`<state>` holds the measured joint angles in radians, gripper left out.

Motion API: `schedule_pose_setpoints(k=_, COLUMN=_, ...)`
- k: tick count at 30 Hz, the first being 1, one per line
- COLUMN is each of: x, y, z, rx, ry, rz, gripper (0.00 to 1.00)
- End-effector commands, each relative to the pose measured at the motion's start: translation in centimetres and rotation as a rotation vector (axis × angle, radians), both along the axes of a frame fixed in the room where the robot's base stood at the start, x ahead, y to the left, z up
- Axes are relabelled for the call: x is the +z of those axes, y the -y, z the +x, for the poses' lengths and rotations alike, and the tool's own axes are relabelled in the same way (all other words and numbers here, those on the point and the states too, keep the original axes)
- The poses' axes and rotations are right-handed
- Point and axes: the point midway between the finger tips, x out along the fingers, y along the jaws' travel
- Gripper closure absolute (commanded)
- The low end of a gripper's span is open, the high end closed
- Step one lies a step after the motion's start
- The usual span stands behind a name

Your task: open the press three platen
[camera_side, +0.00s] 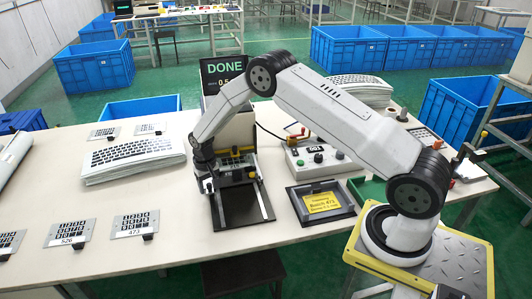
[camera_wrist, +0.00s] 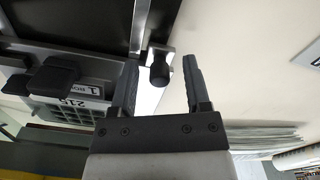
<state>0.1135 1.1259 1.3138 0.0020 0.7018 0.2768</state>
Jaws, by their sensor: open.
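The press (camera_side: 243,208) stands mid-table, with a black bed and pale rails towards the front and a dark upper part at the back. Its screen (camera_side: 222,70) reads DONE. My gripper (camera_side: 207,186) is low at the left side of the press. In the wrist view my gripper (camera_wrist: 158,85) is open, with a dark knob (camera_wrist: 160,72) between and just beyond its fingertips. Contact with the knob cannot be made out. A dark panel (camera_wrist: 95,20) with a metal edge lies beside the knob. I cannot tell clearly whether the platen is up or down.
A control box (camera_side: 318,158) and a framed tray with a yellow label (camera_side: 323,203) stand right of the press. Left are stacked keyboard films (camera_side: 133,160) and several keypad plates, one marked 473 (camera_side: 135,225). The wrist view shows a labelled plate (camera_wrist: 75,98) beside the left finger.

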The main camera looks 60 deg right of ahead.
Motion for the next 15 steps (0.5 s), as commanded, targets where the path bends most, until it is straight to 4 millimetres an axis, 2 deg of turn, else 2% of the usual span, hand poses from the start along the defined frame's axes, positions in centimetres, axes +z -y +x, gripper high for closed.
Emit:
schedule_pose_setpoints(k=5, x=0.02, y=0.01, z=0.02, rx=0.000, ry=0.001, rz=0.000, gripper=0.39)
schedule_pose_setpoints(k=9, x=0.03, y=0.00, z=0.02, rx=0.000, ry=0.001, rz=0.000, gripper=0.83)
schedule_pose_setpoints(k=11, x=0.04, y=0.00, z=0.02, rx=0.000, ry=0.001, rz=0.000, gripper=1.00)
schedule_pose_setpoints(k=15, x=0.05, y=-0.01, z=0.04, rx=0.000, ry=0.001, rz=0.000, gripper=1.00)
